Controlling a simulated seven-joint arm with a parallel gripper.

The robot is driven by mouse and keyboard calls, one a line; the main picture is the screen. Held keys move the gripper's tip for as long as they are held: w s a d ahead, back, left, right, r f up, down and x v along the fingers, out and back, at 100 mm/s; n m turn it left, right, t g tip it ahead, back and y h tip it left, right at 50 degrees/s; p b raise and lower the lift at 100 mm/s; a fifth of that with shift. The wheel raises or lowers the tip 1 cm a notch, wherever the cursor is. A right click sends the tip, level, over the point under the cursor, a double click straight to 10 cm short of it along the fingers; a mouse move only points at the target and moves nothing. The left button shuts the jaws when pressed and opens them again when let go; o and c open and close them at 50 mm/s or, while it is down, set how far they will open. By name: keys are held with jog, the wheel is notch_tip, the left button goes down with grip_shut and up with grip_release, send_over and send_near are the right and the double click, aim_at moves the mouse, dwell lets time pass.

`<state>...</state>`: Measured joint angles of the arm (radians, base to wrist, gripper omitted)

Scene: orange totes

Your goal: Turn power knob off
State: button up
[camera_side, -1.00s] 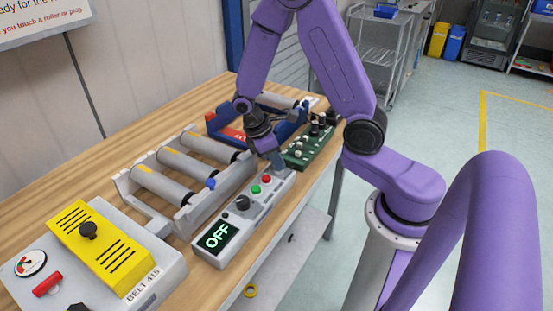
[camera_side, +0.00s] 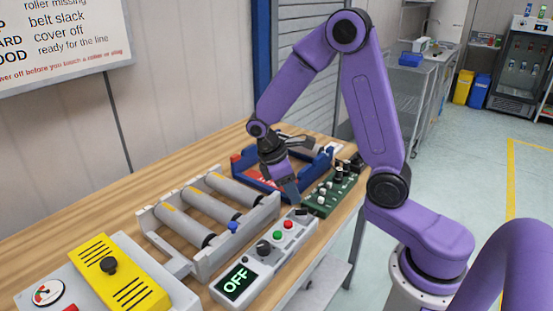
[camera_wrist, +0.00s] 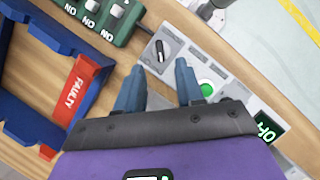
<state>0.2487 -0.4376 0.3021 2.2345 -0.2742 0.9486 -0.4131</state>
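A grey control box (camera_side: 257,262) lies on the bench, its green-lit display (camera_side: 236,281) reading OFF. It carries a large black knob (camera_side: 263,247), a green button (camera_side: 277,235) and a red button (camera_side: 288,224). At its far end is a small dark knob (camera_side: 304,212). In the wrist view this small knob (camera_wrist: 160,50) has a pale mark and lies just beyond the space between my fingertips. My gripper (camera_wrist: 158,68) is open and empty, its blue fingers apart. In the side view my gripper (camera_side: 291,196) hangs above the box's far end. The red button is hidden in the wrist view.
A green switch box (camera_side: 325,195) stands just beyond the control box. A blue tray (camera_side: 243,164) with a red FAULTY label is behind my gripper. A roller conveyor (camera_side: 205,215) runs alongside on the left, with a yellow-covered unit (camera_side: 125,275) in front.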

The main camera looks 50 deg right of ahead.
jog(key=v, duration=1.1)
jog(key=shift+a+r, duration=0.1)
jog(key=s+a+f+n+t+y, duration=0.1)
jog(key=s+a, duration=0.1)
jog(key=s, duration=0.9)
jog(key=s+a+f+n+t+y, duration=0.2)
jog(key=s+a, duration=0.1)
jog(key=s, duration=0.8)
jog(key=shift+s+a+f+y, duration=0.15)
jog(key=shift+s+a+y, duration=0.05)
jog(key=shift+a+y, duration=0.1)
